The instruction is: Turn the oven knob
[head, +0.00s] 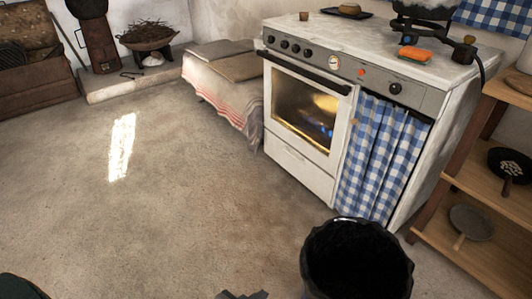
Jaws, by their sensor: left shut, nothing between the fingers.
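The white oven (303,150) stands right of centre, its glass door shut and a warm glow behind the glass. Several dark knobs (283,43) sit in a row at the left of its grey front panel. One more dark knob (395,88) sits alone at the panel's right end, above the checked curtain. A round dial gauge (334,61) and a red light lie between them. My left gripper (242,294) just shows at the bottom edge, shut and empty, far from the oven and mostly cut off. My right gripper is not in view.
A black bin-like container (357,262) stands on the floor in front of the curtain (383,155). Wooden shelves (490,190) stand at the right. A cloth-covered bench (222,85) is left of the oven. An orange sponge (415,54) lies on the stovetop. The left floor is clear.

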